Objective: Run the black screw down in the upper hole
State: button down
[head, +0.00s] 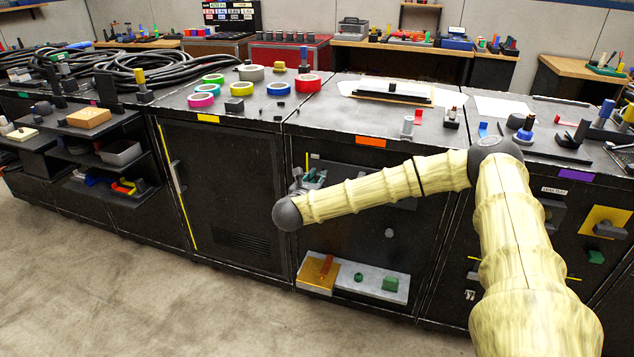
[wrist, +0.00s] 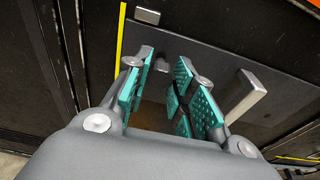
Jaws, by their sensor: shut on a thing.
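My gripper (wrist: 164,88) shows in the wrist view with its teal-padded fingers at the dark cabinet front. In the head view my gripper (head: 309,180) is small and partly behind my own arm, at the upper left of that front. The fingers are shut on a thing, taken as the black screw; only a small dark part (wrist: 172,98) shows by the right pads. Its tip and the upper hole are hidden, so I cannot tell how deep it sits. A grey plate (wrist: 218,60) lies behind the fingers.
A grey bar handle (wrist: 240,97) sticks out close right of the fingers. A small grey block (wrist: 148,16) and a yellow strip (wrist: 121,45) are nearby. Below, a light shelf (head: 372,279) carries an orange plate (head: 312,273) and green parts (head: 390,284). The floor in front is clear.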

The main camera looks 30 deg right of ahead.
jog(key=shift+b+x, duration=0.45)
jog(key=shift+x, duration=0.4)
dwell(0.6)
jog(key=shift+r, duration=0.25)
dwell(0.6)
jog(key=c, duration=1.7)
grip_release()
grip_shut()
jog(key=shift+d, duration=0.1)
jog(key=shift+f+m+b, duration=0.3)
jog(key=shift+b, duration=0.85)
jog(key=m+b, duration=0.2)
jog(key=b, duration=0.4)
jog(key=shift+d+m+t, duration=0.1)
jog(key=shift+m+t, duration=0.3)
jog(key=shift+r+m+y+b, duration=0.15)
jog(key=shift+m+y+b, duration=0.2)
jog(key=shift+b, duration=0.65)
